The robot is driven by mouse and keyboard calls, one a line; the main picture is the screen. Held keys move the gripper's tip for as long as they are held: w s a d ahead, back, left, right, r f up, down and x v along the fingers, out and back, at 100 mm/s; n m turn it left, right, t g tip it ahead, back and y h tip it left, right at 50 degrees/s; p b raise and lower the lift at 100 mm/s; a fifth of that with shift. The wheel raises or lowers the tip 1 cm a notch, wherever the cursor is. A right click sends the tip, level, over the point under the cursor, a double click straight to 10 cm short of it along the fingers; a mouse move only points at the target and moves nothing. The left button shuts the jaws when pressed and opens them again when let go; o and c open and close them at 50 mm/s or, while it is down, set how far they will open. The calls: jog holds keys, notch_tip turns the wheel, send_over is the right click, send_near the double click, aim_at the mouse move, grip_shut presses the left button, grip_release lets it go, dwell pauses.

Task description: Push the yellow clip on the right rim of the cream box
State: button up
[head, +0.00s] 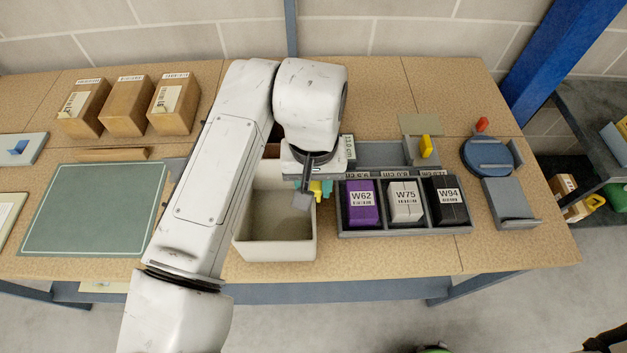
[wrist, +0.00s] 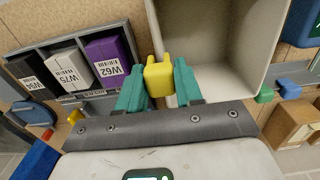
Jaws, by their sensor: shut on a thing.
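The cream box (head: 275,250) stands open on the bench, left of the bin rack in the head view; it also shows in the wrist view (wrist: 215,35). The yellow clip (wrist: 158,78) is at the box's right rim, which lies on the left in the wrist view; a bit of it shows in the head view (head: 317,190). My gripper (wrist: 159,88) has its teal fingers shut on the clip, one on each side. The clip's lower part is hidden, so I cannot tell how deep it sits on the rim.
A grey rack (head: 405,233) with bins W62, W75 and W94 stands close to the right of the box. A green mat (head: 85,210) lies at left, wooden boxes (head: 125,105) behind it. A blue round holder (head: 487,157) is at right. The box interior is empty where visible.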

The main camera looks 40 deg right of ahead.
jog(key=shift+f+b, duration=0.75)
jog(key=shift+f, duration=0.5)
dwell(1.2)
jog(key=o, duration=1.4)
jog(key=shift+r, duration=0.2)
jog(key=shift+r+p, duration=2.8)
jog(key=shift+r, duration=0.55)
jog(key=shift+s, duration=0.1)
